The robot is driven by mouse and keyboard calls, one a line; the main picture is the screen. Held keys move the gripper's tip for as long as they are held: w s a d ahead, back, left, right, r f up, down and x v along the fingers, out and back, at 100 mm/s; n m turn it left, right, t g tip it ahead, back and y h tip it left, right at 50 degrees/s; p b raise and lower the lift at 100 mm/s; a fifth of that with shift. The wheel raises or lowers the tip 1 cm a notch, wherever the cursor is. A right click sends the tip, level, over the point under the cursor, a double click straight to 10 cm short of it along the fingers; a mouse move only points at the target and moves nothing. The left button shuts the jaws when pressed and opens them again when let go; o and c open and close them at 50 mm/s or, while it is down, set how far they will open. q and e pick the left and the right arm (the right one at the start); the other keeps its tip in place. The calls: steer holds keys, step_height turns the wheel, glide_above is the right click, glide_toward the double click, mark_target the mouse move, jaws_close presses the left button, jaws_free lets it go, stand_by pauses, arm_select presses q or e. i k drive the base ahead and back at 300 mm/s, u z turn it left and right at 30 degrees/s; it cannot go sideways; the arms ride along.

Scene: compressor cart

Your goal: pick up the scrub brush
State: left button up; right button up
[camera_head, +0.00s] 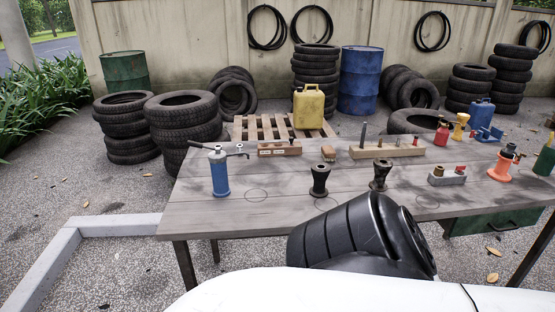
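A small brown block-like item (328,153), which looks like the scrub brush, lies on the grey wooden table (285,205) near its back edge. It sits between a wooden block with labels and a longer wooden rack. It is too small to make out bristles. Neither my left nor my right gripper is in view. A thick black ridged part, which appears to be mine, covers part of the table's front edge.
A blue cylinder tool (220,174) stands at the table's left. The labelled block (280,148), rack (387,149) and two black spool-shaped pieces (320,180) (380,175) stand near the brush. A grey block (447,176) and orange tool (503,166) stand right. The table's front left is clear.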

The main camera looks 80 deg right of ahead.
mark_target(328, 154)
steer(key=z, duration=3.05)
